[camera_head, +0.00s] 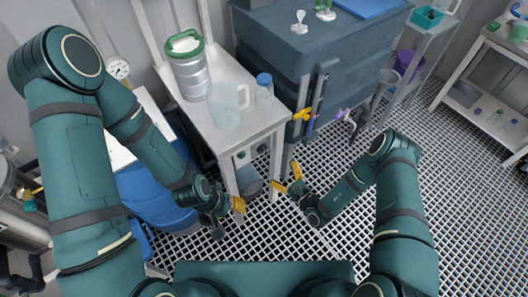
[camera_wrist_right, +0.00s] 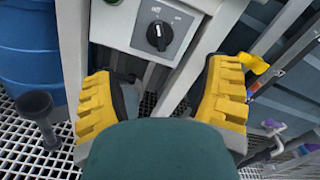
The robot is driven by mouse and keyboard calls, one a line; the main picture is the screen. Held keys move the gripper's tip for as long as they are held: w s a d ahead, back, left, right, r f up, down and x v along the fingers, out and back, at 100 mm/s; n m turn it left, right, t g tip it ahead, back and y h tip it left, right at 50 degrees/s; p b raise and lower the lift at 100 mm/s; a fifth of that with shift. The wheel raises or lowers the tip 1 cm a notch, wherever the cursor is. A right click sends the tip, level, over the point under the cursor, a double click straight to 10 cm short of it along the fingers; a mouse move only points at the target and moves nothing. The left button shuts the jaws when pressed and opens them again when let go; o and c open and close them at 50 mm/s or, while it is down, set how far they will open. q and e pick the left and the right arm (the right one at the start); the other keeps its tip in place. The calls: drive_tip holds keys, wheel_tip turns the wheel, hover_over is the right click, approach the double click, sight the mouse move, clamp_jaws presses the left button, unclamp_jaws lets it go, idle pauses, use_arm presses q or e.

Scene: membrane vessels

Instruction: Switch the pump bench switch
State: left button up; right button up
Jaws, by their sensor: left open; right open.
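The pump bench switch (camera_wrist_right: 160,35) is a black rotary knob on a grey plate, in the upper middle of the right wrist view. A pale line on the knob looks close to upright. In the head view the switch (camera_head: 262,149) is small, under the front edge of the white bench (camera_head: 245,132). My right gripper (camera_head: 288,178) is open and empty, below and right of the switch. In the wrist view its yellow fingers (camera_wrist_right: 160,80) are spread wide, with the knob beyond them and nothing touching it. My left gripper (camera_head: 238,204) is open below the bench, left of the right gripper.
A green-lidded metal container (camera_head: 188,72), a clear jug (camera_head: 225,105) and a blue-capped bottle (camera_head: 264,92) stand on the bench. A large dark tank (camera_head: 300,55) with a yellow valve handle (camera_head: 303,115) is at right. A blue barrel (camera_wrist_right: 28,50) stands left. Grating floor right is clear.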

sight(265, 152)
drive_tip(key=b+x, duration=0.1)
drive_tip(key=x, duration=1.1)
drive_tip(key=shift+b, duration=0.35)
drive_tip(key=shift+c, duration=0.2)
drive_tip(key=shift+r, duration=0.1)
drive_tip(key=c, duration=1.2)
